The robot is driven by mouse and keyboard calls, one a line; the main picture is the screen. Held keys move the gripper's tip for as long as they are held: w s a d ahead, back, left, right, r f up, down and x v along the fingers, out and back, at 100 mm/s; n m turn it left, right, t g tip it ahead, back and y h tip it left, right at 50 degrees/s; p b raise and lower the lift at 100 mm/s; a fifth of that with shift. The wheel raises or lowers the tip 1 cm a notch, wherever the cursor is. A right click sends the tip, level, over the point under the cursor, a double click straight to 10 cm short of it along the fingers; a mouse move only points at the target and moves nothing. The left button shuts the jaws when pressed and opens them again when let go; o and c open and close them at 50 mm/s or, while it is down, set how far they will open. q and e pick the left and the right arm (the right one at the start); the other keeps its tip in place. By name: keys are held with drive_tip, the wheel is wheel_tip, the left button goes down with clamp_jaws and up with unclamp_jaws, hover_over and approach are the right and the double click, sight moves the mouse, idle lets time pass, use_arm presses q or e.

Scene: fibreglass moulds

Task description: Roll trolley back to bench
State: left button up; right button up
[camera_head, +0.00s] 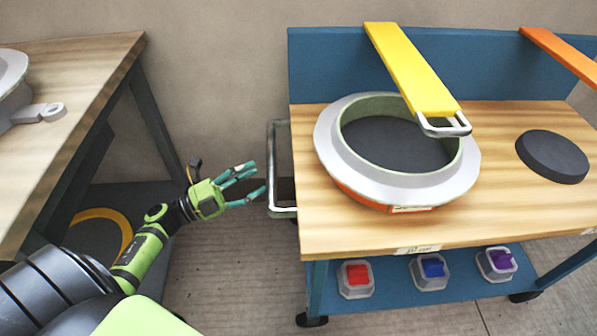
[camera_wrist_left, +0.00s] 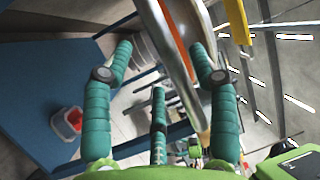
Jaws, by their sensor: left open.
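The trolley (camera_head: 500,215) has a wooden top, a blue back panel and a blue lower shelf on dark castors. Its metal side handle (camera_head: 281,170) is on its left end. The wooden-topped bench (camera_head: 85,75) stands at the left, with a gap of floor between it and the trolley. My left gripper (camera_head: 256,180) is open and empty, its teal fingers pointing at the handle just left of it. I cannot tell whether a fingertip touches the handle. The left wrist view shows the spread fingers (camera_wrist_left: 160,65) and the blue shelf (camera_wrist_left: 40,90). My right gripper is not in view.
A pale ring mould (camera_head: 330,150) and a dark disc (camera_head: 553,157) sit on the trolley top. A yellow bar (camera_head: 405,65) and an orange bar (camera_head: 565,52) overhang it.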

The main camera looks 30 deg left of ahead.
sight(272, 167)
use_arm(q)
drive_tip(key=x, duration=0.6)
drive_tip(key=shift+w, duration=0.1)
drive_tip(key=shift+c, duration=0.4)
clamp_jaws()
drive_tip(key=shift+a, duration=0.1)
